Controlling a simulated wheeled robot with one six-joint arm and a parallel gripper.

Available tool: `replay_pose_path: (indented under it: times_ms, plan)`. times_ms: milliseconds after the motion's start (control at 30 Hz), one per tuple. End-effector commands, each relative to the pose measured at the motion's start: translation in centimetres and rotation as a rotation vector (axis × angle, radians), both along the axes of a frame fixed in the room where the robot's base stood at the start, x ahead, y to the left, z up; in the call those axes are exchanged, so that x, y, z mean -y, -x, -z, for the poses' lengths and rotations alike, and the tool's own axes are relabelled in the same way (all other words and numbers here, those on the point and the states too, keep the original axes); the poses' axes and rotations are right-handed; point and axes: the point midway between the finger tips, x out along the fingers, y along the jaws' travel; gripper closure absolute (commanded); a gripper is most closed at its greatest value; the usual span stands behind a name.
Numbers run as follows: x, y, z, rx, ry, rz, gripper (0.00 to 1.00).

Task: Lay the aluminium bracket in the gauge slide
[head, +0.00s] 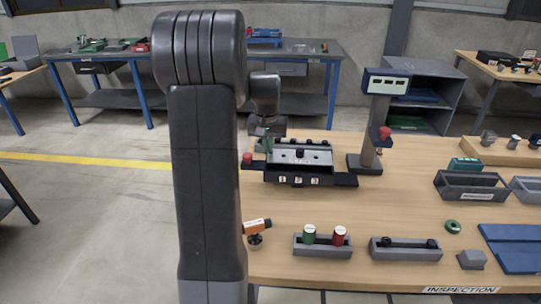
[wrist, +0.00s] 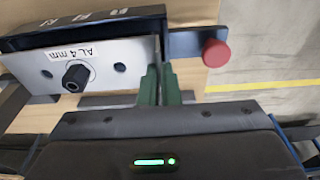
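The aluminium bracket (wrist: 108,58) is a pale metal plate with round holes, a black knob and an "AL 4mm" label. It lies flat at the black gauge slide (head: 270,177), which carries number labels 1, 2 and 3; the plate also shows in the head view (head: 316,158). My gripper (head: 268,152) is low at the left end of the slide. In the wrist view, its green fingers (wrist: 160,72) are close together at the plate's edge, with a thin dark strip between them. I cannot tell whether they grip it.
A red knob (wrist: 216,53) sticks out beside the fingers. A post with a display (head: 386,83) and a red-topped part stands right of the slide. The table between is clear.

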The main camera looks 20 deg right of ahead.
Motion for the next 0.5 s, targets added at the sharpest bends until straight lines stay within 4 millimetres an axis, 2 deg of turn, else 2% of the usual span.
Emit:
replay_pose_path:
  times_ms: [200, 500]
  plan:
    - [0.0, 0.1, 2.9, -0.003, 0.000, 0.000, 1.00]
    - [0.0, 0.0, 3.3, -0.001, 0.000, 0.000, 1.00]
